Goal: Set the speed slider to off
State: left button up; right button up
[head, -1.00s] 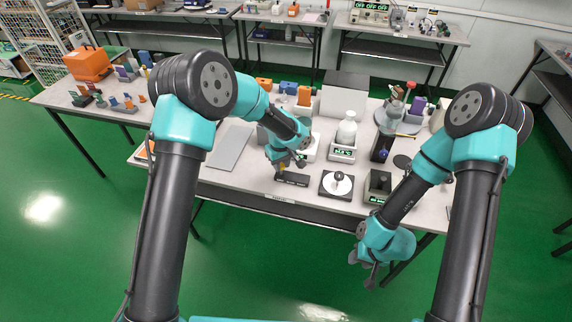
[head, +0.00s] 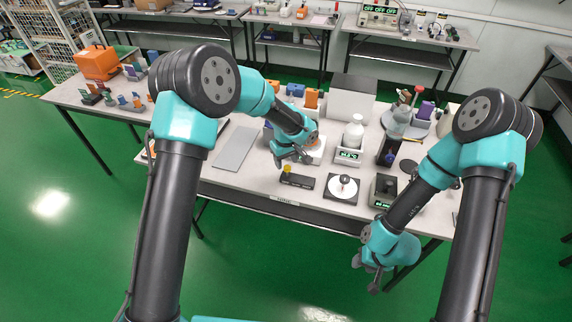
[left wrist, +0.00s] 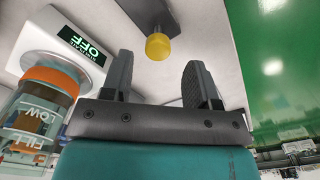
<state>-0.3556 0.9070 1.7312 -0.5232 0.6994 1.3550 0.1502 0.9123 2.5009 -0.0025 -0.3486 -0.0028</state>
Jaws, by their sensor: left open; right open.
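A low black bar-shaped unit (head: 298,182), apparently the slider, lies near the table's front edge. Its yellow knob (head: 287,170) is toward its left end. In the left wrist view, the yellow knob (left wrist: 160,47) stands beyond and between my open fingertips, with a gap; part of the black bar (left wrist: 148,12) shows behind it. My left gripper (head: 292,158) is open and empty, just behind the bar. A display reading OFF (left wrist: 88,46) shows on a white unit in the left wrist view. My right gripper (head: 371,278) hangs low in front of the table, open and empty.
A round-topped device (head: 343,188) and a dark box with a display (head: 384,190) stand right of the bar. A white bottle (head: 353,133) stands behind. In the left wrist view, an orange-capped bottle (left wrist: 45,92) is close left of my gripper. A grey panel (head: 235,148) lies left.

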pick_arm(q)
notch_tip(320, 180, up, 15)
jog(key=shift+f, duration=0.2)
dwell(0.5)
jog(key=m+h, duration=0.1)
jog(key=m, duration=0.1)
send_near(286, 166)
jog(key=s+a+f, duration=0.3)
jog(key=s+a, duration=0.1)
jog(key=s+a+f+m+h, duration=0.1)
jog(key=s+a+f, duration=0.1)
jog(key=s+f, duration=0.3)
jog(key=s+a+f+h, duration=0.1)
jog(key=s+a+f, duration=0.2)
jog(key=f, duration=0.3)
jog(key=s+a+f, duration=0.4)
jog(key=s, duration=0.4)
jog(key=s+a+f+m, duration=0.1)
jog(key=s+a+f, duration=0.3)
jog(key=s, duration=0.5)
jog(key=shift+f+m+t+h, duration=0.3)
jog(key=shift+f+t+h, duration=0.1)
